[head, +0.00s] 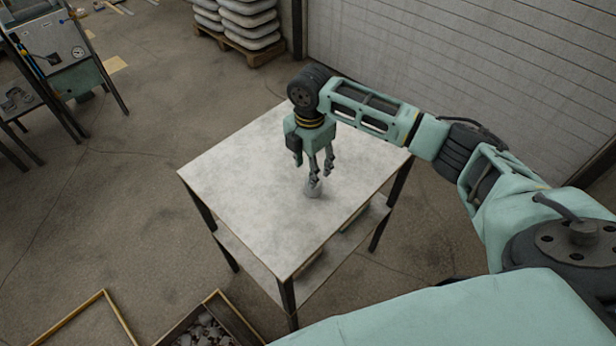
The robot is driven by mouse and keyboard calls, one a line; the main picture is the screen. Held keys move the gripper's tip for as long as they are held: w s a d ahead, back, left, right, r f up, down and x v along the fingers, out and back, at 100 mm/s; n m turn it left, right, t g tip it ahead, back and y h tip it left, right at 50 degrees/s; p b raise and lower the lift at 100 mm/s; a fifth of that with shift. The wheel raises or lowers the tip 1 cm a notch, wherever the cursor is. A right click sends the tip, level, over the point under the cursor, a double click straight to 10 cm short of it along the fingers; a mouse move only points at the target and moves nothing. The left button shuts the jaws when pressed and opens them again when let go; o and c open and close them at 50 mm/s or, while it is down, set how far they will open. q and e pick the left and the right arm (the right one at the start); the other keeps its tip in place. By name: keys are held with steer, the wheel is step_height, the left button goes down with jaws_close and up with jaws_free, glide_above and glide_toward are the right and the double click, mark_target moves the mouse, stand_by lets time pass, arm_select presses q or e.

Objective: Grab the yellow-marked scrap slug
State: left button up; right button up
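My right gripper (319,176) points down just above and over the slug. Its fingers are apart, and the tip of one overlaps the slug's top in the picture. I cannot tell whether that finger touches it. My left gripper is not in view.
The rest of the tabletop is clear. A lower shelf (262,262) lies under it. A wooden-edged box of grey lumps (205,330) stands on the floor in front. A machine with a gauge (55,45) is at the far left, and stacked sacks (248,22) are behind.

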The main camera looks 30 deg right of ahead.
mark_target(316, 192)
steer(key=shift+s+f+p, duration=0.3)
steer(key=shift+s+f, duration=0.15)
steer(key=shift+f, duration=0.35)
steer(key=f, duration=0.2)
steer(key=f+p, duration=0.1)
steer(key=f, duration=0.2)
steer(key=shift+w+d, duration=0.1)
steer(key=shift+d, duration=0.1)
steer(key=shift+c, duration=0.6)
steer(key=shift+r, duration=0.1)
jaws_close()
